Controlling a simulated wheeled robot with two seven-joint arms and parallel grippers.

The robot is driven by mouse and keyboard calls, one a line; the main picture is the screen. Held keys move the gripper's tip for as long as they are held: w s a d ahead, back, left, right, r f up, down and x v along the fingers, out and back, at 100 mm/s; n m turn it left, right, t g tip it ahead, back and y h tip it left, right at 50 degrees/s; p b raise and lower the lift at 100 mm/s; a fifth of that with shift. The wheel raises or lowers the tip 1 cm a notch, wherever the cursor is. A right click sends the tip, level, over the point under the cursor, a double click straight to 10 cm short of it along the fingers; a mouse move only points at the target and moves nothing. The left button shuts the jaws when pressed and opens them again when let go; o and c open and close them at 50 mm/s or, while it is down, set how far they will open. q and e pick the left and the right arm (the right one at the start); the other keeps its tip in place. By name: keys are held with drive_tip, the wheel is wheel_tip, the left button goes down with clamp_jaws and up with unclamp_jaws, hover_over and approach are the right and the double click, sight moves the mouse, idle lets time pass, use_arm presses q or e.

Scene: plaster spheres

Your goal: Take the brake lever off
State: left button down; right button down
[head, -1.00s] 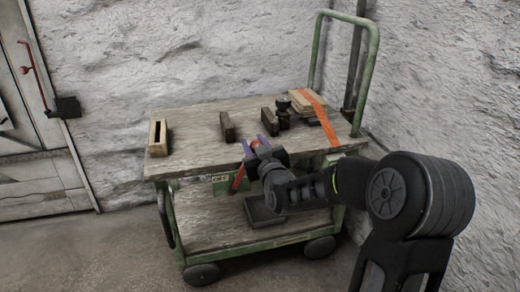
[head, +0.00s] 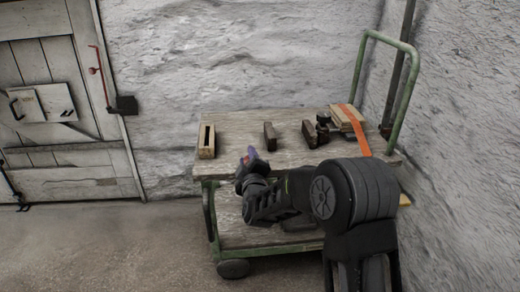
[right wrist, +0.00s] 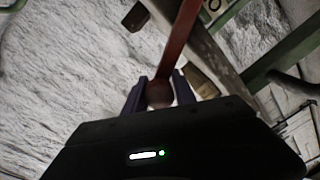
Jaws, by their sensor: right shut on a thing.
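The brake lever (right wrist: 179,42) is a red bar with a round reddish knob at its end, seen in the right wrist view. My right gripper (right wrist: 159,92) is shut on that knob, one finger on each side. In the head view my right gripper (head: 251,157) is at the front edge of the cart (head: 225,126), toward its left part. My gripper and arm hide most or all of the lever there. My left gripper is not in view.
On the cart top stand a slotted wooden block (head: 206,141), two dark blocks (head: 270,135) and boards (head: 346,117) under an orange strap (head: 356,130). The green handle (head: 405,85) rises at the right by a rough wall. Open floor (head: 110,240) lies left, before a door (head: 60,100).

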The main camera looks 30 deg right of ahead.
drive_tip(key=shift+w+a+f+n, duration=0.2)
drive_tip(key=shift+a+f+n, duration=0.25)
drive_tip(key=shift+a+n, duration=0.15)
drive_tip(key=c, duration=1.1)
unclamp_jaws()
drive_tip(key=shift+o, duration=0.2)
drive_tip(key=shift+a+p, duration=0.1)
drive_tip(key=shift+p, duration=0.2)
drive_tip(key=p+v, duration=0.1)
drive_tip(key=v, duration=0.6)
drive_tip(key=shift+s, duration=0.35)
drive_tip(key=shift+a, duration=0.1)
